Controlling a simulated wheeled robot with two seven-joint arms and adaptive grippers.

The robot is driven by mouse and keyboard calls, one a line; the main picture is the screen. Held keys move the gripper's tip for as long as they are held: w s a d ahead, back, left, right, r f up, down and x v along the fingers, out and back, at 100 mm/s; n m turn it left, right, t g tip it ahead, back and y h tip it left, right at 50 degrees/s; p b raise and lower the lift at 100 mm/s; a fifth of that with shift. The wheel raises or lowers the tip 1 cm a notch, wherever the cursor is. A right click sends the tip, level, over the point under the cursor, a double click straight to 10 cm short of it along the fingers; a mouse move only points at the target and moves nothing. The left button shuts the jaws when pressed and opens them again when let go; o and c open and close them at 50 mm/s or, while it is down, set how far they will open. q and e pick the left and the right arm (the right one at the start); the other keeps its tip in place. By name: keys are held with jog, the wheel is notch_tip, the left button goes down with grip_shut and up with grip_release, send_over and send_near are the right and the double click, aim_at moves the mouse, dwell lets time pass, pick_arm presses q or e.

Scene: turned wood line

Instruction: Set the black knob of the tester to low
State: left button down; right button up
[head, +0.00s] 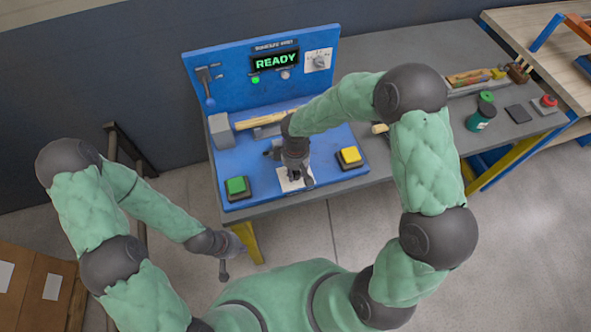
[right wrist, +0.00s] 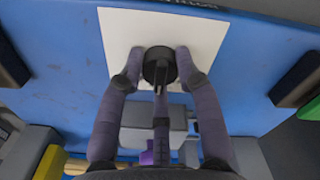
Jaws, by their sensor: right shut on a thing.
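The blue tester (head: 232,68) stands on the grey bench, and its screen (head: 275,61) reads READY. The black knob (right wrist: 158,66) sits in the middle of a white plate (right wrist: 115,35) on the tester's sloping front. In the head view the knob is hidden by my right gripper (head: 297,180), while part of the plate (head: 285,185) shows. In the right wrist view my right gripper (right wrist: 159,68) is shut on the knob, a finger on either side. The setting of the knob cannot be read. My left gripper (head: 226,268) hangs in front of the bench, away from the tester; its fingers are unclear.
A green button (head: 236,186) and a yellow button (head: 350,156) flank the plate. A wooden piece (head: 256,122) lies behind, by a grey block (head: 221,130). A lever (head: 206,85) and a dial (head: 319,61) are on the upright panel. A teal jar (head: 480,119) stands at right.

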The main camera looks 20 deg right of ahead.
jog(key=shift+s, duration=0.15)
jog(key=o, duration=1.1)
jog(key=shift+o, duration=0.2)
jog(key=shift+r, duration=0.55)
notch_tip(320, 180, up, 11)
jog(key=shift+f, duration=0.15)
